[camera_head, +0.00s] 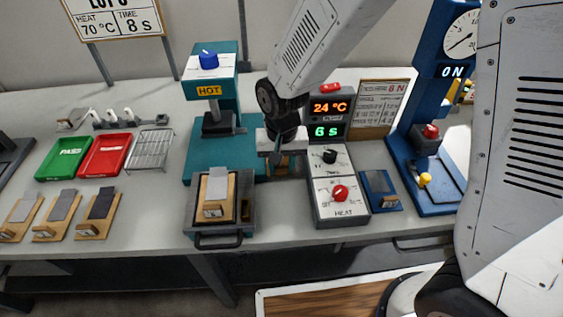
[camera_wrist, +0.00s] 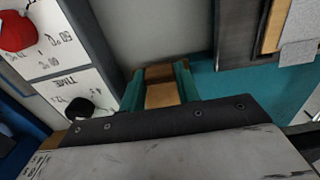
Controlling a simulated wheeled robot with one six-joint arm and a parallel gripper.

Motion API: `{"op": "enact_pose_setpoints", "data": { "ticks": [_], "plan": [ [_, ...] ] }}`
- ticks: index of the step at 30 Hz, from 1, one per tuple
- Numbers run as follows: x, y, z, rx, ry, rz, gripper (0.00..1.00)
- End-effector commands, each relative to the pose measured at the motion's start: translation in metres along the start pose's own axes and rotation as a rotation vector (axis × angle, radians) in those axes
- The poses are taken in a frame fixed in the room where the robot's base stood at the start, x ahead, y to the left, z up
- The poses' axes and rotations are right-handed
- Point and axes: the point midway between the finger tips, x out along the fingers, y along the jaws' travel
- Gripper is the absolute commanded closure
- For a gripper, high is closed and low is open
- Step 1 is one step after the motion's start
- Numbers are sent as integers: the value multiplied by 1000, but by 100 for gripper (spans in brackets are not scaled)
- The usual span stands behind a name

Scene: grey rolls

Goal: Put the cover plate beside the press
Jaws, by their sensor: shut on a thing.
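My gripper (camera_head: 282,153) is low over the bench, between the teal press (camera_head: 212,125) and the control box (camera_head: 338,188). In the wrist view its teal fingers (camera_wrist: 160,88) are shut on a tan wooden piece (camera_wrist: 162,95), which seems to be part of the cover plate. The rest of it is largely hidden by my gripper. Whether it touches the bench I cannot tell. The press has a HOT sign and a blue knob. In front of it, a wooden carrier with a grey strip (camera_head: 217,185) lies on a dark tray (camera_head: 245,230).
The control box and its display (camera_head: 328,118), reading 24 °C and 6 s, stand close on the right. A blue gauge stand (camera_head: 408,165) is farther right. Green (camera_head: 62,160) and red (camera_head: 104,158) trays, a wire rack (camera_head: 150,152) and several wooden carriers (camera_head: 55,222) lie left.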

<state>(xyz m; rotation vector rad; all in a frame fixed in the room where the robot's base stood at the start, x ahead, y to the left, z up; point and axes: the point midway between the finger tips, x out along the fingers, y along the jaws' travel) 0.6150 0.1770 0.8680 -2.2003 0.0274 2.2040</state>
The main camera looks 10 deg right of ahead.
Motion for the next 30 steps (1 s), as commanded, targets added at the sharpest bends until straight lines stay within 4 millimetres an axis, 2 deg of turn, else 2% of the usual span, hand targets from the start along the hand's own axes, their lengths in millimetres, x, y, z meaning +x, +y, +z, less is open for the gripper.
{"op": "enact_pose_setpoints", "data": {
  "ticks": [3, 4, 6, 17, 20, 30],
  "plan": [
    [4, 0, 0, 0, -1, 1, 90],
    [4, 0, 0, 0, -1, 0, 65],
    [4, 0, 0, 0, 0, 0, 46],
    [-2, 0, 0, 0, 2, -1, 46],
    [-15, -1, -1, 0, 4, -2, 46],
    [-88, 0, -1, 0, 5, -3, 46]
  ]
}}
